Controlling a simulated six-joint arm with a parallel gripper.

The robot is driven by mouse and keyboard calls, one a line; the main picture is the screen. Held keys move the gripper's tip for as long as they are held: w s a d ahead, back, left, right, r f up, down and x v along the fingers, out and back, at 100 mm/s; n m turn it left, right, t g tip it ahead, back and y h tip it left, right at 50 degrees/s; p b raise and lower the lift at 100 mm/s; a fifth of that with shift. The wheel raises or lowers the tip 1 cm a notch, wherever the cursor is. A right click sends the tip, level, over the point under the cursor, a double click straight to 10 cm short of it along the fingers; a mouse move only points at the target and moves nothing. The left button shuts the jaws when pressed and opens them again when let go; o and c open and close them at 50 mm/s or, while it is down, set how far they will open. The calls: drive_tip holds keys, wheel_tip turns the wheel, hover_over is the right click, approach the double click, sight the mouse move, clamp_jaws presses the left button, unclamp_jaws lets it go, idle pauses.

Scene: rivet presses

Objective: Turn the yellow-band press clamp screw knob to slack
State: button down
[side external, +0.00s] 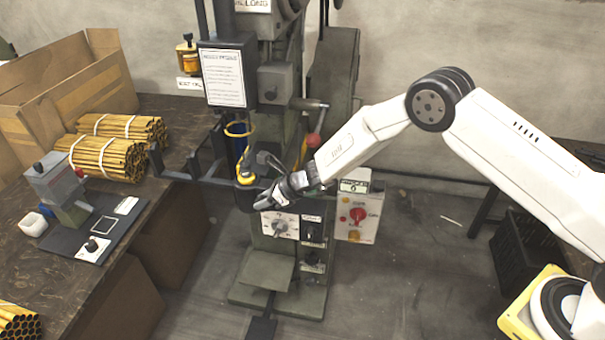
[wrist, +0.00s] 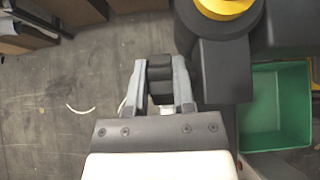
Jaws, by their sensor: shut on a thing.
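The press (side external: 290,230) is a tall green-grey machine in the middle of the side view. A yellow ring (side external: 240,129) and a yellow part (side external: 246,179) show on its tooling; yellow also shows at the top of the wrist view (wrist: 222,8). My gripper (side external: 264,202) reaches in from the right, low beside the yellow part. In the wrist view my gripper (wrist: 160,85) has its two fingers shut on a dark ribbed knob (wrist: 160,76), next to a dark block. In the side view the knob is hidden by the gripper, and its turn angle cannot be told.
A red-switch control box (side external: 357,212) hangs just right of the press. A green bin (wrist: 275,105) stands at right in the wrist view.

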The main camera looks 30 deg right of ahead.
drive_tip(key=shift+c, duration=2.3)
unclamp_jaws()
drive_tip(key=v, duration=0.8)
